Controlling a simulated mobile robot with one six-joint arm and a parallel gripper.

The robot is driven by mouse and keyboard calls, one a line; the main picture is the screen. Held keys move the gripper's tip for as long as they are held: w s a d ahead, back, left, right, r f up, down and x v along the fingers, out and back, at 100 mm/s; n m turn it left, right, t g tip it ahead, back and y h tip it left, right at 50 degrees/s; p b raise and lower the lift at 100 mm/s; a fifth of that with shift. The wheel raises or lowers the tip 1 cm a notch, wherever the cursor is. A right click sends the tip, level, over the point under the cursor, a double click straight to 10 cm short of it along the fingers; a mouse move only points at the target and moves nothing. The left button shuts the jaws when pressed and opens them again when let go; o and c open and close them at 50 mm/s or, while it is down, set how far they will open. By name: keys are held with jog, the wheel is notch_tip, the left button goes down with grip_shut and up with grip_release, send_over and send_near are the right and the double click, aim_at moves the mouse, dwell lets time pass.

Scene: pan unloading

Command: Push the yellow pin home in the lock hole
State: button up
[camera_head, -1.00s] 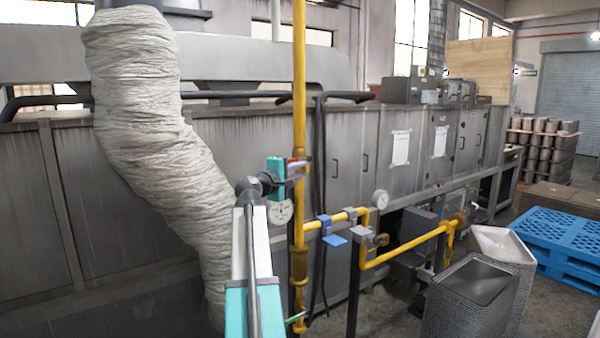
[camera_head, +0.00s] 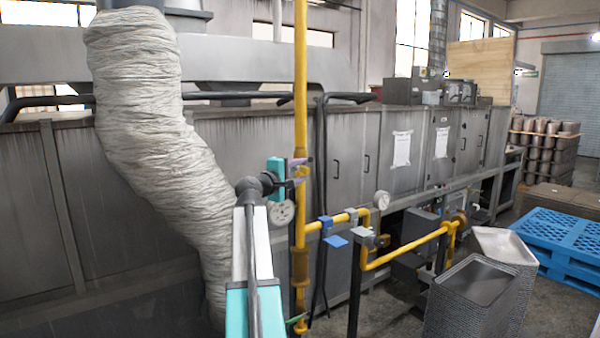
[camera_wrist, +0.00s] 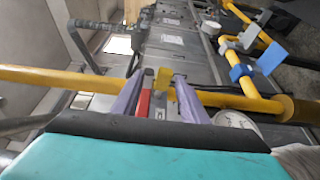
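My gripper (camera_wrist: 164,78) has two purple fingers that straddle a small yellow block (camera_wrist: 163,77), which looks like the yellow pin. The block nearly fills the space between the fingertips; I cannot tell whether they grip it. A red part (camera_wrist: 143,103) and grey pieces show between the fingers, close to the yellow pipe (camera_wrist: 45,76). The lock hole is hidden, so the pin's depth cannot be seen. In the head view my gripper (camera_head: 301,172) is at the upright yellow pipe (camera_head: 301,90), and the pin is not distinguishable.
A round gauge (camera_head: 281,212) sits close below my gripper. A blue-handled valve (camera_head: 325,226) and another gauge (camera_head: 381,200) are to the right on the pipework. A thick wrapped duct (camera_head: 160,140) stands left. Stacked trays (camera_head: 480,290) stand on the floor at right.

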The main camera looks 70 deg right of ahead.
jog(key=w+a+b, duration=0.2)
jog(key=a, duration=1.1)
jog(key=shift+w+a+b, duration=0.2)
jog(key=shift+a+b, duration=0.1)
jog(key=shift+b, duration=0.1)
dwell(0.5)
